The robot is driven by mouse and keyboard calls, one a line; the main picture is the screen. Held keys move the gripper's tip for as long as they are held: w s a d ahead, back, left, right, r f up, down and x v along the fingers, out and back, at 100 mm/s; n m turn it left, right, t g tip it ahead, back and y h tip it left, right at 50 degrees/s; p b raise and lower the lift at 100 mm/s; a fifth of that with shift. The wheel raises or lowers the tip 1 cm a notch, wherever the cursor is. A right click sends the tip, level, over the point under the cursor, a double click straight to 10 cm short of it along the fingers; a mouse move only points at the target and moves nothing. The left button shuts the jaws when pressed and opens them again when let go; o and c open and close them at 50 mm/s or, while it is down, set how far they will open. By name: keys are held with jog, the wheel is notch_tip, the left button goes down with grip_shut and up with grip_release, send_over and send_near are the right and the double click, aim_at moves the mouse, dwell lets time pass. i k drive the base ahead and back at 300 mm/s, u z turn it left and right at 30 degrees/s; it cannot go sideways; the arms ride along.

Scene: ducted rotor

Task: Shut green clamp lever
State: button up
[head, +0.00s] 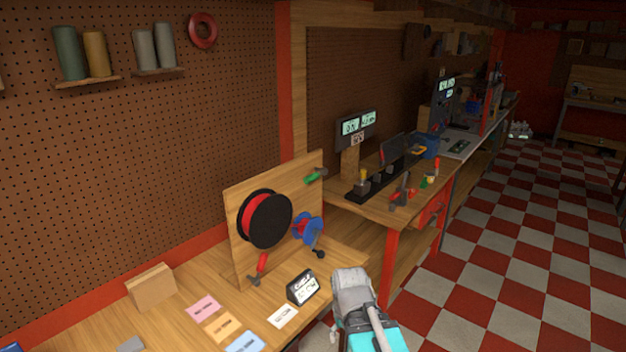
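The green clamp lever (313,178) is small in the head view, at the upper right edge of an upright wooden board (236,215). A grey clamp part (321,171) shows at its right end. The lever lies close to level, tilted slightly. Whether it is open or shut is too small to tell. My gripper does not show in this view. A grey and teal part of my own body is at the bottom, to the right of the bench and well below the lever.
Checkered floor (500,270) is clear at right.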

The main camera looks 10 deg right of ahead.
aim_at(314, 176)
jog(key=k, duration=0.65)
jog(key=z, duration=0.4)
jog(key=i, duration=1.6)
jog(key=u, duration=0.6)
